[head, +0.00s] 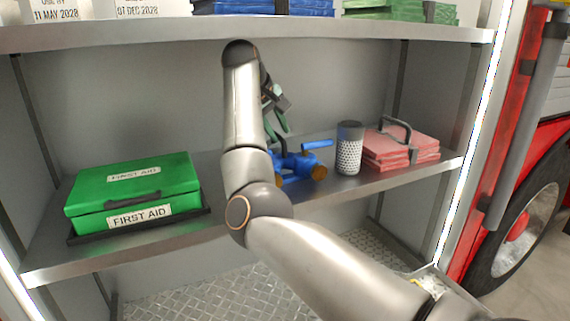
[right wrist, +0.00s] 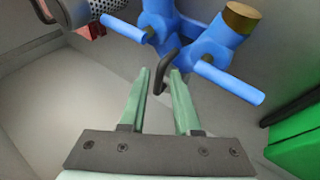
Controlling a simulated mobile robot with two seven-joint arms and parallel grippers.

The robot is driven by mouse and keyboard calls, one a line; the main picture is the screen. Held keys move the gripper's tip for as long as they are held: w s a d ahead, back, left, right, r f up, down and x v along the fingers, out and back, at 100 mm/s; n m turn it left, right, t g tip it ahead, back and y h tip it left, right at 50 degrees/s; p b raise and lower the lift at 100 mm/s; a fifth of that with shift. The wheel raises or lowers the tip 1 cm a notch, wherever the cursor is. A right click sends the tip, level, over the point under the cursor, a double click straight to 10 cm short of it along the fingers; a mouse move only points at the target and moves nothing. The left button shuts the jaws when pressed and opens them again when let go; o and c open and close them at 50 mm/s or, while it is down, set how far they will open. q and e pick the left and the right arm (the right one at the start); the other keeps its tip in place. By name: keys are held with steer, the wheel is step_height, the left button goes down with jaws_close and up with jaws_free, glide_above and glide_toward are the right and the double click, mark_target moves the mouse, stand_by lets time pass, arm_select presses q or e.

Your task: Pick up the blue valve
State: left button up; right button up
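The blue valve (head: 297,166) stands on the middle shelf, partly hidden behind my right arm in the head view. In the right wrist view the blue valve (right wrist: 172,32) fills the top, with blue bar handles, a brass-coloured end and a dark curved piece. My right gripper (head: 276,130) is above the valve, pointing down at it. In the right wrist view its green fingers (right wrist: 160,72) are apart, and the dark curved piece shows between or just beyond their tips. I cannot tell whether they touch it. My left gripper is not in view.
A green first aid box (head: 135,193) sits left on the shelf (head: 340,192). A perforated grey cylinder (head: 349,149) and red packs with a dark handle (head: 400,146) stand right of the valve. The upper shelf (head: 330,28) overhangs close to my right arm.

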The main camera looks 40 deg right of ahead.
mark_target(282, 139)
steer(key=p+x, duration=0.1)
steer(key=x, duration=0.4)
steer(key=shift+w+d+f, duration=0.1)
steer(key=shift+w+f, duration=0.05)
steer(key=shift+f, duration=0.15)
jaws_close()
steer(key=shift+r, duration=0.1)
stand_by(0.9)
steer(key=shift+d+r, duration=0.1)
steer(key=shift+r, duration=0.25)
steer(key=shift+w, duration=0.1)
